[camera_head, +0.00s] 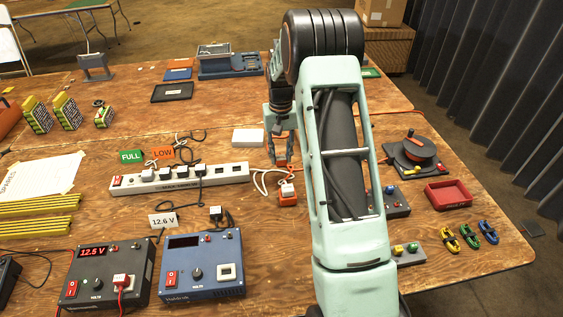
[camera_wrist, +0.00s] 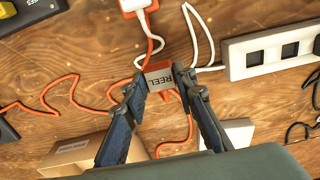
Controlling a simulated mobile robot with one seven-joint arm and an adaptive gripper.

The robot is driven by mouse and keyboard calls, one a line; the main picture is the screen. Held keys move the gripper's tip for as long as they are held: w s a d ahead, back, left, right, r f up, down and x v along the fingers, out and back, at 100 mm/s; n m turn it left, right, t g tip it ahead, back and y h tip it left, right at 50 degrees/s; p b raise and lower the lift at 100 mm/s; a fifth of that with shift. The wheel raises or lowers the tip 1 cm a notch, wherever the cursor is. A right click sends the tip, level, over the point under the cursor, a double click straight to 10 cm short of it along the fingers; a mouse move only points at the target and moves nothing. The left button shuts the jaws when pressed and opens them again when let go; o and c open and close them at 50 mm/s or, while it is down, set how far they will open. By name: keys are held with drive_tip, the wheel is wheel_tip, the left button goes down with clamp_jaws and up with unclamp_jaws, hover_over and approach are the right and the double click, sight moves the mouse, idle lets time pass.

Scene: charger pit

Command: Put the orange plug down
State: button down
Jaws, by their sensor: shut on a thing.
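The orange plug (camera_wrist: 159,79), labelled REEL, is between the fingertips of my gripper (camera_wrist: 162,82) in the wrist view. My gripper is shut on it. An orange cord shows beneath the plug. In the head view my gripper (camera_head: 279,158) points down over the middle of the table, right of the power strip (camera_head: 213,173). My arm hides part of the table there. I cannot tell whether the plug touches the wood.
An orange socket box (camera_head: 288,199) with a white plug stands near my gripper. A white box (camera_head: 248,138) lies behind. The cable reel (camera_head: 408,157) and red tray (camera_head: 448,194) are at right. Two power supplies (camera_head: 108,278) (camera_head: 203,283) stand in front.

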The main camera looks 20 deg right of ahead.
drive_tip(key=shift+w+d+f, duration=0.25)
drive_tip(key=shift+w+f, duration=0.3)
drive_tip(key=shift+f, duration=0.2)
drive_tip(key=shift+w+d+f, duration=0.25)
drive_tip(key=shift+w+f, duration=0.25)
drive_tip(key=shift+f, duration=1.65)
drive_tip(key=shift+f, duration=0.1)
drive_tip(key=shift+f, duration=0.15)
drive_tip(key=c, duration=1.6)
unclamp_jaws()
wheel_tip(320, 180, up, 12)
drive_tip(key=shift+r, duration=0.25)
